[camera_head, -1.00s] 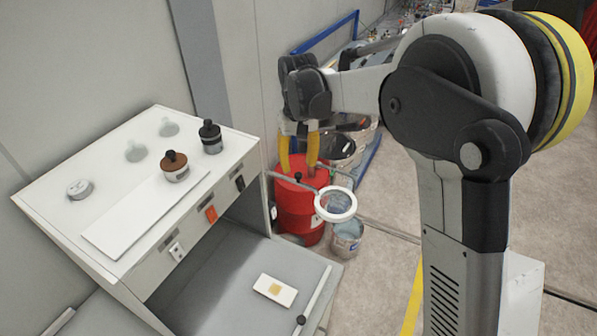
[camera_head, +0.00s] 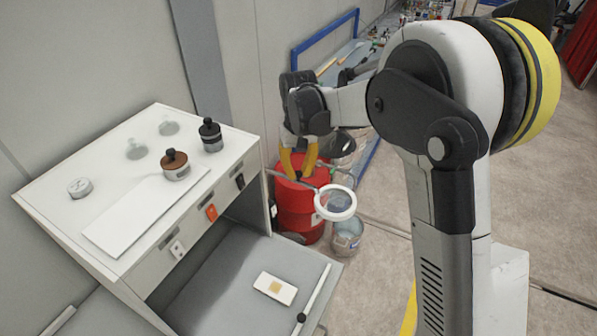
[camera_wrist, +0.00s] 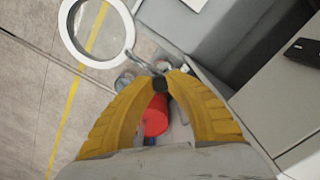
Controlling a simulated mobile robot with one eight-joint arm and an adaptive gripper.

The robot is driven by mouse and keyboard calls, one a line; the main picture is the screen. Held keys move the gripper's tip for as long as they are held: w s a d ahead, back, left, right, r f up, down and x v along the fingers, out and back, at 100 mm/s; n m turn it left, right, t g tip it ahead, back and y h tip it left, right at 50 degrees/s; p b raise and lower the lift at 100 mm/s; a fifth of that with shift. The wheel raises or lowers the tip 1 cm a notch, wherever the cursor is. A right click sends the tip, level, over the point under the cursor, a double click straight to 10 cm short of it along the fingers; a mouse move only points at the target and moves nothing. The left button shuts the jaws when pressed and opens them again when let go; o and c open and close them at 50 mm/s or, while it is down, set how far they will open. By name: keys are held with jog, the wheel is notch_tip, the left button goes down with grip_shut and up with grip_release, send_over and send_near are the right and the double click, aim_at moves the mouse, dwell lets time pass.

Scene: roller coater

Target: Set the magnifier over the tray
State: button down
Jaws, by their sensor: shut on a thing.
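The magnifier (camera_head: 335,203) is a white ring lens on a thin grey arm that runs left past the red drum to the cabinet side. It hangs right of the grey lower shelf, and its ring also shows at upper left in the wrist view (camera_wrist: 66,38). My gripper (camera_head: 298,177) has yellow fingers, closed at the tips on a small dark knob on the magnifier's arm; the knob is mostly hidden. The wrist view shows the fingertips (camera_wrist: 161,82) together around it. The tray, seemingly the small white plate with a tan square (camera_head: 264,284), lies on the lower shelf, left of and below the ring.
A cabinet top (camera_head: 100,175) holds a white board (camera_head: 125,222), a brown-topped jar (camera_head: 175,165) and a black-capped bottle (camera_head: 210,136). A white rod (camera_head: 318,287) lies near the shelf's right edge. A red drum (camera_head: 297,215) and a bucket (camera_head: 347,237) stand behind the magnifier.

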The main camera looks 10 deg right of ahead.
jog(key=shift+s, duration=0.1)
jog(key=s+a+m+b, duration=0.4)
jog(key=s+a+m, duration=0.1)
jog(key=a+m, duration=0.3)
jog(key=shift+m, duration=0.6)
dwell(0.3)
jog(key=c, duration=1.3)
grip_release()
jog(key=shift+o, duration=0.2)
